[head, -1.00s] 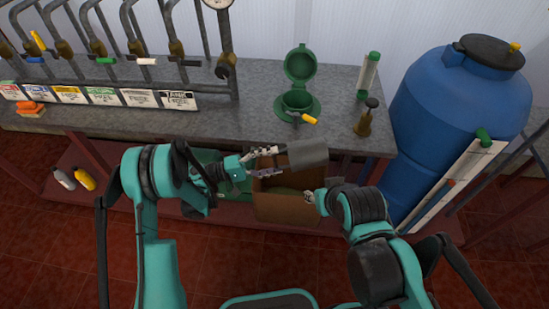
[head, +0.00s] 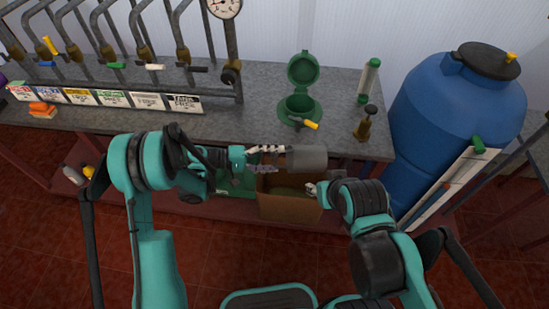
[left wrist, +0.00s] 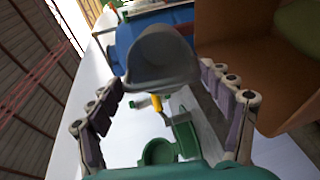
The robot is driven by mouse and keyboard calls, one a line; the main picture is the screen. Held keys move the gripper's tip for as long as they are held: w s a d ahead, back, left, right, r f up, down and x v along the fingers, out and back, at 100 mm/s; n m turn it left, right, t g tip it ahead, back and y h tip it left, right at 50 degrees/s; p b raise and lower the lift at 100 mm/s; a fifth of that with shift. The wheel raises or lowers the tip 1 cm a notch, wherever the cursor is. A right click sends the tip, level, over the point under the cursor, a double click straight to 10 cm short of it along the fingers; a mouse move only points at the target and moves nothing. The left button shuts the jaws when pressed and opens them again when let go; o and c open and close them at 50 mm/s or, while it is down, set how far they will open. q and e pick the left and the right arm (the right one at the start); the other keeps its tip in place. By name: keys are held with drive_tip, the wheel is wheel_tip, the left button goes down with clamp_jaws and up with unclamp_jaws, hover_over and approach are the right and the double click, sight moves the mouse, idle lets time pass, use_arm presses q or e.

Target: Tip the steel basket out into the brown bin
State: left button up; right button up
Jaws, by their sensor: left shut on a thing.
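The steel basket (head: 308,158) is a plain grey vessel, held above the brown bin (head: 290,208) near the bench's front edge. It lies on its side in the head view. My left gripper (head: 284,158) is shut on its left end. In the left wrist view the basket (left wrist: 162,58) sits between the fingertips, and the brown bin (left wrist: 225,45) is at upper right. The brown bin is open, with something greenish inside. Whether anything is in the basket is hidden. My right gripper (head: 312,188) is at the bin's right rim, too small to tell its state.
A green bin (head: 235,182) stands left of the brown one, partly behind my left arm. The grey bench (head: 240,120) holds a green lidded fixture (head: 300,103) and a brass valve (head: 365,124). A blue barrel (head: 430,120) stands at right.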

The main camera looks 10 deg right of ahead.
use_arm(q)
drive_tip(key=r+y+p, duration=0.1)
drive_tip(key=p, duration=0.1)
drive_tip(key=d+r+y+p, duration=0.1)
drive_tip(key=r+y+p, duration=0.1)
drive_tip(key=p, duration=0.1)
drive_tip(key=r+y+p, duration=0.1)
drive_tip(key=y+p, duration=0.1)
drive_tip(key=p, duration=0.1)
drive_tip(key=shift+d+r, duration=0.25)
drive_tip(key=shift+r, duration=0.05)
drive_tip(key=shift+d+r+y+p, duration=0.1)
drive_tip(key=shift+r+y+p, duration=0.1)
drive_tip(key=shift+y+p, duration=0.4)
drive_tip(key=shift+f, duration=0.1)
